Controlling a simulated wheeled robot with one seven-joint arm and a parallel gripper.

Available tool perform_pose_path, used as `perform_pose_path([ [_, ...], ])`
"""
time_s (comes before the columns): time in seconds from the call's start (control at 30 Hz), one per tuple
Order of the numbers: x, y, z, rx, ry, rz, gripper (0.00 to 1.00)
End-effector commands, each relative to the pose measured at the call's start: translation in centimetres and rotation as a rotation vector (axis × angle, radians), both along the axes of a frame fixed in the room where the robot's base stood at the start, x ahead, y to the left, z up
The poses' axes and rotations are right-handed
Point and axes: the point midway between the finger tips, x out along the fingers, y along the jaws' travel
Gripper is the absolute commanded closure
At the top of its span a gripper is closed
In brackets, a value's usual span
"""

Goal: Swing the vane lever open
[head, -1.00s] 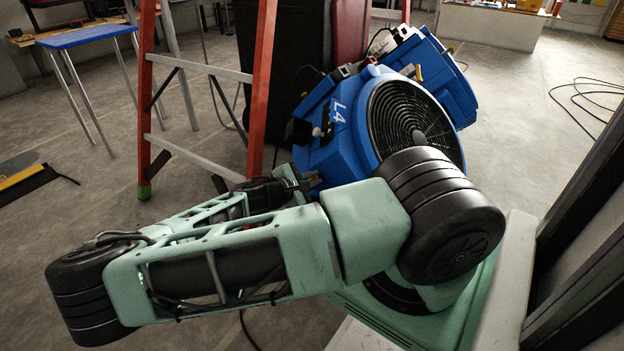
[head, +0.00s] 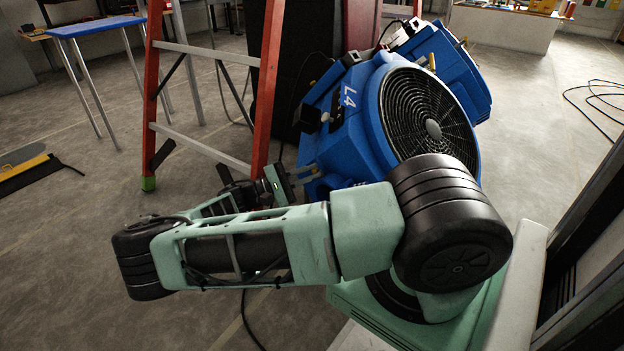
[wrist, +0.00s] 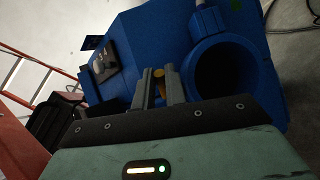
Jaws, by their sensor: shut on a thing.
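A blue air mover marked L4 (head: 345,120) stands on the floor, its round black grille facing right in the head view. Its blue body (wrist: 160,45) and dark round opening (wrist: 222,72) fill much of the wrist view. The vane lever (wrist: 160,80) is a small yellowish piece low on the body, between my fingertips in the wrist view. My gripper (wrist: 158,88) is shut on it.
An orange stepladder (head: 265,100) stands just left of the air mover, close to my gripper. A second blue air mover (head: 440,65) is behind. A blue-topped table (head: 98,27) is at back left. Cables (head: 595,95) lie on the floor at right.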

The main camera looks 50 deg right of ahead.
Motion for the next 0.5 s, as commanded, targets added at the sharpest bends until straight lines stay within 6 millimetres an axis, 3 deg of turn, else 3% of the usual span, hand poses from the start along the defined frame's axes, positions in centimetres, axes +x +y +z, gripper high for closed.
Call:
perform_pose_path([
  [0.03, 0.22, -0.01, -0.79, -0.022, 0.001, -0.023, 1.0],
  [0.5, 0.8, 0.25, -1.02, -0.177, 0.017, -0.162, 1.0],
])
